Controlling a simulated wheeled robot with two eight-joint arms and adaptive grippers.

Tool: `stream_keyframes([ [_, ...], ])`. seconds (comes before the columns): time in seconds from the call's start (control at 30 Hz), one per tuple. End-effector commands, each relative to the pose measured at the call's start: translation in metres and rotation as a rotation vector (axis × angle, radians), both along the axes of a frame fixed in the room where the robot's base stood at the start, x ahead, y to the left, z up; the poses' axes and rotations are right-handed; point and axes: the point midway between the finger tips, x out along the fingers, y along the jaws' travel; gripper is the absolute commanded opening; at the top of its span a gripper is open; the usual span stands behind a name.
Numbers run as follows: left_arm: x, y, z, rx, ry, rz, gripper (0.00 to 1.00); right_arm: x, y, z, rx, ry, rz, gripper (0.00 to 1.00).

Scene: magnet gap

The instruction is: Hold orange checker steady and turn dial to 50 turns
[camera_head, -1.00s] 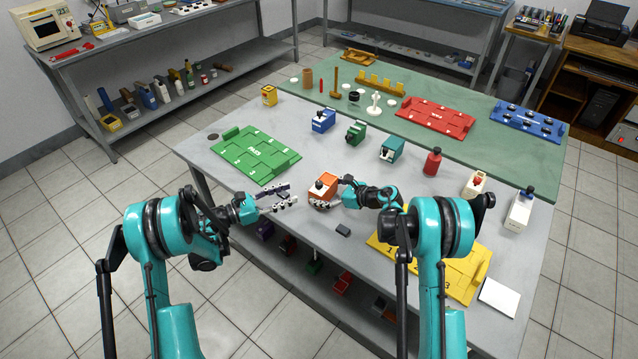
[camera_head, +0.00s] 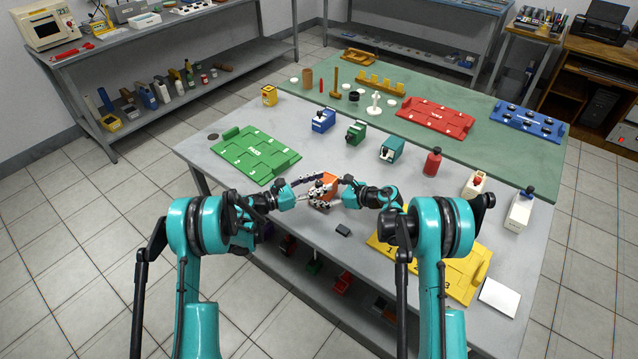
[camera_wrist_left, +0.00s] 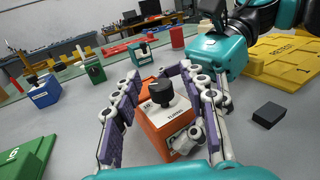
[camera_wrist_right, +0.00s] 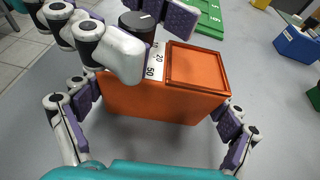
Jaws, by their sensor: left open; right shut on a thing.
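The orange checker (camera_head: 329,180) stands on the grey table between my two grippers. It has a black dial (camera_wrist_left: 163,92) on a white "TURNS" face. Marks 20 and 50 show in the right wrist view, where the dial (camera_wrist_right: 138,24) is partly covered by a left finger; its pointer setting cannot be read. My left gripper (camera_head: 311,190) is open, its two fingers spread on either side of the dial and the checker's front (camera_wrist_left: 165,135). My right gripper (camera_wrist_right: 156,106) is shut on the checker's orange body (camera_wrist_right: 160,98), one pad at each end.
A small black block (camera_head: 343,230) lies on the table in front of the checker. Blue (camera_head: 322,122), green (camera_head: 356,133) and teal (camera_head: 391,150) boxes stand behind.

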Motion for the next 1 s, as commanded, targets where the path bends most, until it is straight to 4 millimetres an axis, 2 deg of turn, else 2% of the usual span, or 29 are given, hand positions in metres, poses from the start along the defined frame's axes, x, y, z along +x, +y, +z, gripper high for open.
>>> stream_keyframes([
  [0.07, -0.0001, 0.0002, 0.0, 0.0, 0.0, 0.0, 0.4, 0.0, 0.0, -0.0001, 0.0, 0.0, 0.0, 0.55],
  [0.2, -0.0001, 0.0004, 0.0, 0.0, 0.0, 0.0, 0.03, 0.0, 0.0, -0.0001, 0.0, 0.0, 0.0, 0.55],
  [0.23, -0.0001, 0.0004, 0.0, 0.0, 0.0, 0.0, 0.0, 0.0, 0.0, -0.0001, 0.0, 0.0, 0.0, 0.55],
  [0.57, 0.0007, 0.0005, -0.0001, 0.0, 0.0, -0.027, 0.0, -0.0001, 0.0001, -0.0001, 0.0, 0.0, 0.0, 0.55],
  [1.0, 0.0018, 0.0, -0.0006, 0.0, 0.0, -0.293, 0.0, -0.0004, 0.0005, -0.0001, 0.0, 0.0, 0.001, 0.55],
])
